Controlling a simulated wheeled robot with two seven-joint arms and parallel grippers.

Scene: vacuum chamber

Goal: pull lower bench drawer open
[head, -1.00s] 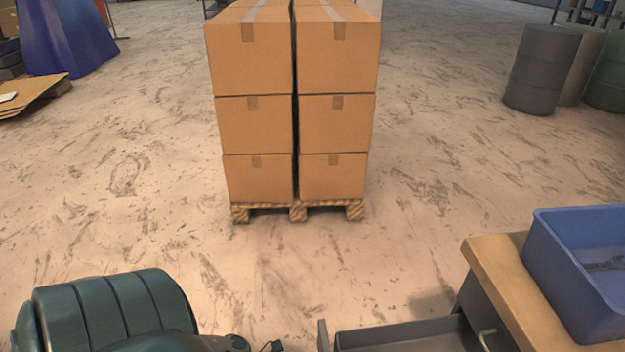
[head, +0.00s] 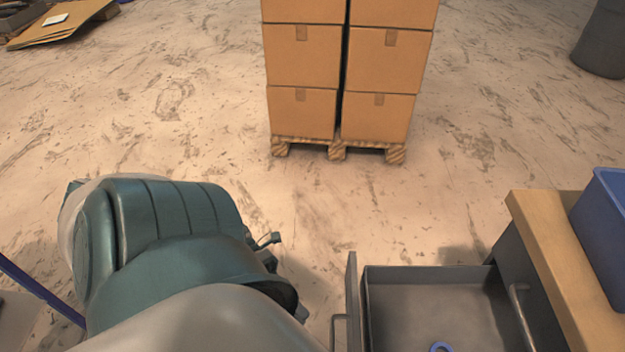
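The open drawer (head: 425,278) of the bench is at the lower right of the head view, a grey tray pulled out to the left. Its upright front panel (head: 351,290) faces left and carries a bar handle (head: 337,328). A blue ring (head: 441,347) lies inside. My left arm comes in from the lower left. Its gripper (head: 275,262) is left of the front panel, apart from the handle. The arm hides most of it, so its opening cannot be told. My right gripper is out of view.
The bench has a wooden top (head: 560,255) with a blue bin (head: 606,222) on it. Another bar handle (head: 521,314) is on the bench side, above the drawer. Stacked cartons (head: 303,60) stand on a pallet (head: 337,150) ahead. The floor between is clear.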

